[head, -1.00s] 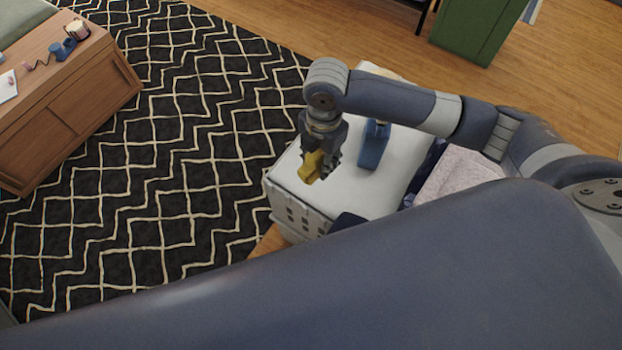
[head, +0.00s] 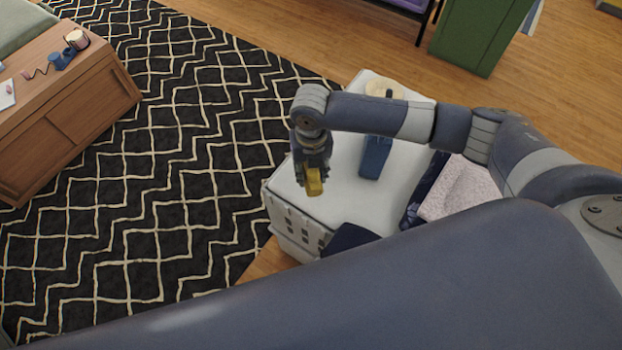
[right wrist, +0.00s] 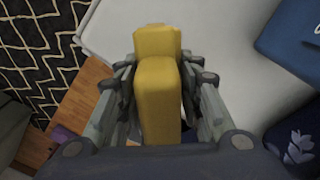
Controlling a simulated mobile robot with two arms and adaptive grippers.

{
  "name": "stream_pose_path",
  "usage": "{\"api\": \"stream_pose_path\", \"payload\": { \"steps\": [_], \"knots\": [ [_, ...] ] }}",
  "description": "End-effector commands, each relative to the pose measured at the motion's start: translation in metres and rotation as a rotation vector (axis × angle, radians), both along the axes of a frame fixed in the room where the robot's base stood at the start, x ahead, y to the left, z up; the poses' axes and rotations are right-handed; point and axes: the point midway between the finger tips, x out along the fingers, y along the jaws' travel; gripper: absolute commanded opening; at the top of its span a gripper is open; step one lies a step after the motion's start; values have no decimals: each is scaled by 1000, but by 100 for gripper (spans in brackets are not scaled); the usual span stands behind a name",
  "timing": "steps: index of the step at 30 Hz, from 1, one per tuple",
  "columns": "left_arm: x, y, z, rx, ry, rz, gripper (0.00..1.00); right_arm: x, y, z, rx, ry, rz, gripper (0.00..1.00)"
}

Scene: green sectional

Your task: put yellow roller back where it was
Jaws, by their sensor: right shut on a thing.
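The yellow roller (head: 314,187) is held in my right gripper (head: 312,172), over the near left part of a white-topped piece of furniture (head: 345,205). In the right wrist view the roller (right wrist: 158,95) stands lengthwise between both fingers of the gripper (right wrist: 160,90), which are closed on its sides. The white top (right wrist: 215,50) lies behind it; I cannot tell the exact gap between them. My left gripper is not in view; a large arm link of mine crosses the foreground.
A blue object (head: 375,157) stands on the white top, with a round tan item (head: 384,89) behind it. A dark cushion (head: 350,237) and a pale pink cloth (head: 460,188) lie nearby. A wooden cabinet (head: 70,110) stands left on a patterned rug (head: 170,150).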

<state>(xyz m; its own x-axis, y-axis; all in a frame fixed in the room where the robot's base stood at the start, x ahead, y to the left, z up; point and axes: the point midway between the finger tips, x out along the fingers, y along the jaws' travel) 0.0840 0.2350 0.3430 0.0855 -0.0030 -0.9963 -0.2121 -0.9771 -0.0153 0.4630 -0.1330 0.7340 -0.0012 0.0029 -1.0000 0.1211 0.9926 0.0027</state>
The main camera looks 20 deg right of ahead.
Motion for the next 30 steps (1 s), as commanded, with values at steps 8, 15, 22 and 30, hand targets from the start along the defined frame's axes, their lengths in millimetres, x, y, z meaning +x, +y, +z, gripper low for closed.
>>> {"api": "stream_pose_path", "payload": {
  "steps": [8,15,22,30],
  "knots": [
    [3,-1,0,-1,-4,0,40,-1,1,-27,1,1,-1,14],
    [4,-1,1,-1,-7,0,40,1,0,-44,0,-2,0,14],
    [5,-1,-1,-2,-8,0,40,0,0,-47,0,-2,-1,14],
    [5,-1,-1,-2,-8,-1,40,0,0,-46,1,-2,-1,53]
  ]
}}
